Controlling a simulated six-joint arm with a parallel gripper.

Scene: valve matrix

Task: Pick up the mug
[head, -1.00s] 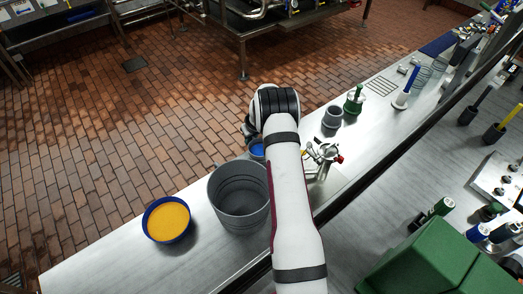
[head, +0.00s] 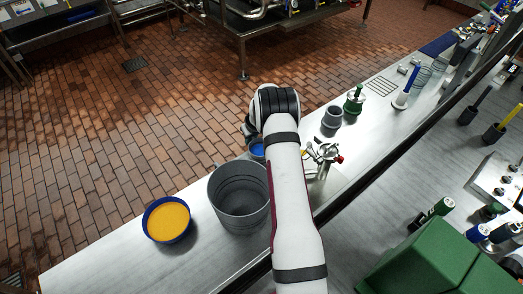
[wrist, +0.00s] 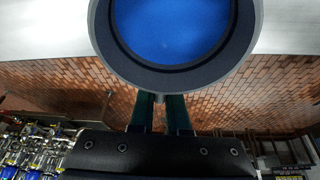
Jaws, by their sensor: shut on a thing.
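The mug (head: 257,149) has a dark grey wall and a blue inside. In the head view it shows only in part, at the counter's far edge, behind the grey bucket and partly covered by my arm. In the wrist view the mug (wrist: 172,28) fills the top middle, with its round grey rim and blue inside facing the camera. My gripper (wrist: 161,103) is shut on the mug at the near side of its rim. The exact contact is hidden under the rim. I cannot tell whether the mug is clear of the counter.
A large grey bucket (head: 239,196) stands close beside the mug. A blue bowl with yellow-orange contents (head: 168,221) is left of it. A metal tap fitting (head: 325,155), a small grey cup (head: 332,118) and a green-topped item (head: 354,99) stand to the right. The counter (head: 110,262) is bare at front left.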

